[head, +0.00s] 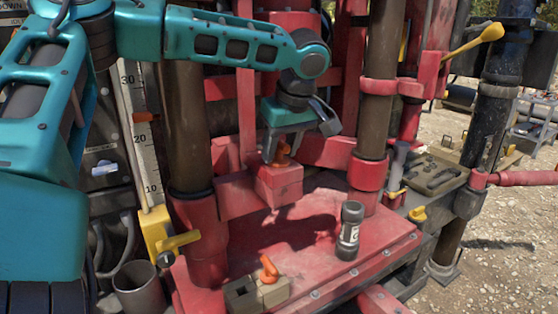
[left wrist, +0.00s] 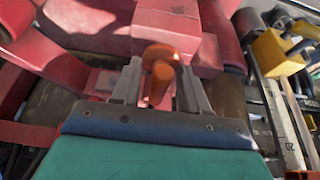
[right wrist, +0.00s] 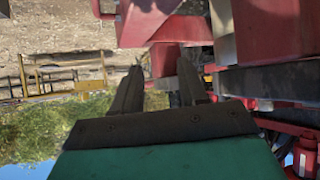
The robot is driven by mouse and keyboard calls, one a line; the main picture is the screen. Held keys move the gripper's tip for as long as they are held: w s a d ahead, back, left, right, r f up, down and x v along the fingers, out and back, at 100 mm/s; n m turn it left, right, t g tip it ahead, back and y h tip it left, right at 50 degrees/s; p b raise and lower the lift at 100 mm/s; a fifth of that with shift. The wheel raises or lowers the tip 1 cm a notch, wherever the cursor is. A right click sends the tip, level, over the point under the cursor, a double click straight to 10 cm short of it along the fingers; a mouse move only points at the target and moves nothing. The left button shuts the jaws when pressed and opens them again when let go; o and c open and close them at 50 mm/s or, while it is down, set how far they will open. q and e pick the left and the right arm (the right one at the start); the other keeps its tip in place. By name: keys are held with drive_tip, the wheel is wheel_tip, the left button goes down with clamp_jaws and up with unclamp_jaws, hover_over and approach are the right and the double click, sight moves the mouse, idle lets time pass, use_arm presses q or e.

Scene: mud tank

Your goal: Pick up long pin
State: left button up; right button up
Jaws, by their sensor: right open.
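An orange-handled pin (head: 282,155) stands at a red block (head: 278,184) on the rig. It also shows in the left wrist view (left wrist: 161,68), between my left fingers. My left gripper (head: 290,150) reaches down over it, fingers apart, one on each side of the handle; contact is not clear. A second orange handle (head: 269,268) sticks up from a tan block (head: 256,290) on the red deck. I cannot tell from looks which is the long pin. My right gripper (right wrist: 160,72) is open and empty, outside the head view.
A dark cylinder with a white label (head: 349,230) stands upright on the red deck (head: 320,250). Brown columns (head: 187,125) and (head: 377,90) flank the left gripper. A yellow handle (head: 178,241) is at left; a tool tray (head: 436,172) is at right.

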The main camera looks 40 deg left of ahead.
use_arm(q)
drive_tip(key=shift+c, duration=1.2)
drive_tip(key=shift+r, duration=0.1)
